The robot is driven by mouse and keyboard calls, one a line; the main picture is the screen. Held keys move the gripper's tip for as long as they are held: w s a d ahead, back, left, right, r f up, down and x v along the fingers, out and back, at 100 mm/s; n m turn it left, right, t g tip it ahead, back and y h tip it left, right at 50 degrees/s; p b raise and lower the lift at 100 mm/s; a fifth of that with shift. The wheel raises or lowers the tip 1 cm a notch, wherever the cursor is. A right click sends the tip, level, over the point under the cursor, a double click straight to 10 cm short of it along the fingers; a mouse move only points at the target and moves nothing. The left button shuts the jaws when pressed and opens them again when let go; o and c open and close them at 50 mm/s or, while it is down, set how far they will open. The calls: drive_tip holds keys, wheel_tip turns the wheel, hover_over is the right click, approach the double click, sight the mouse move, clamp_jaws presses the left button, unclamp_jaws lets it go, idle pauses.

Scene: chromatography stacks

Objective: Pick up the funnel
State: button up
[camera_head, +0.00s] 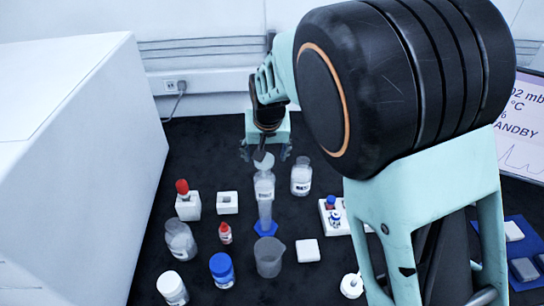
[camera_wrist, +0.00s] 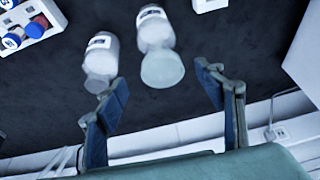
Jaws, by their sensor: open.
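The funnel (camera_head: 264,162) is a pale, frosted, wide-mouthed piece at the top of a labelled clear bottle (camera_head: 264,188) in the head view. In the wrist view it is a round frosted disc (camera_wrist: 162,68) at the end of that bottle (camera_wrist: 155,30). Its stem is hidden, and I cannot tell whether it sits in the bottle's neck. My gripper (camera_head: 265,152) is open above and slightly behind the funnel. In the wrist view the fingers (camera_wrist: 165,88) are spread wide with nothing between them, and the funnel shows just beyond the gap.
A second labelled bottle (camera_head: 301,178) stands close to the right, near one finger in the wrist view. A measuring cylinder (camera_head: 265,212) with a blue base stands in front. A beaker (camera_head: 269,260), several jars and small racks fill the dark bench. A large white box (camera_head: 70,170) bounds the left.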

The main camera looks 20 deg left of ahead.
sight(264, 161)
drive_tip(key=shift+x, duration=2.6)
drive_tip(key=shift+a, duration=0.15)
drive_tip(key=shift+c, duration=0.4)
drive_tip(key=c, duration=1.1)
drive_tip(key=shift+r, duration=0.1)
drive_tip(key=shift+c, duration=0.2)
